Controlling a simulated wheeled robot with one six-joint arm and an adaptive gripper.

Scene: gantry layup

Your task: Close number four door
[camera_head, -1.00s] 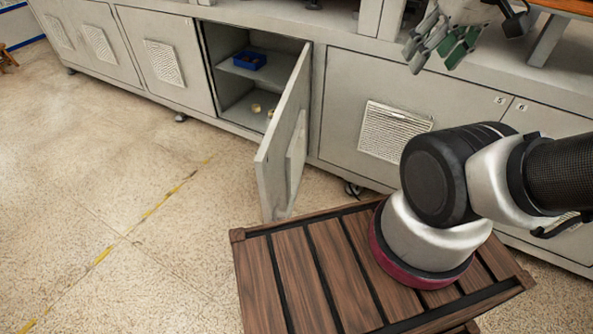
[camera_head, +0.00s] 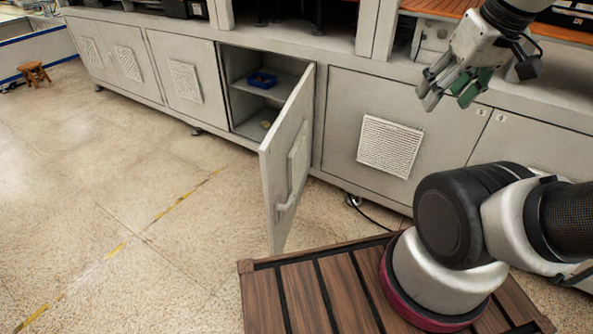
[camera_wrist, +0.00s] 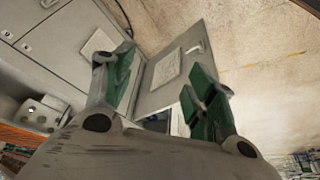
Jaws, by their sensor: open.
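One grey cabinet door (camera_head: 277,165) stands swung open, out from the cabinet row, with a vent panel and a handle on its face. The open compartment (camera_head: 240,107) behind it shows a shelf with a blue bin (camera_head: 262,80) on it. No door number is readable. My gripper (camera_head: 447,97) is open and empty, at the upper right, in front of the counter and well right of the open door. In the wrist view the open door (camera_wrist: 160,88) shows between and beyond the green-padded fingers (camera_wrist: 165,90), apart from them.
Closed vented doors (camera_head: 182,80) stand left of the opening, and another closed door (camera_head: 345,110) stands right of it. My wooden-slatted base lies below the open door's lower edge. The floor (camera_head: 110,190) at left is clear. A small wooden stool (camera_head: 34,73) stands far left.

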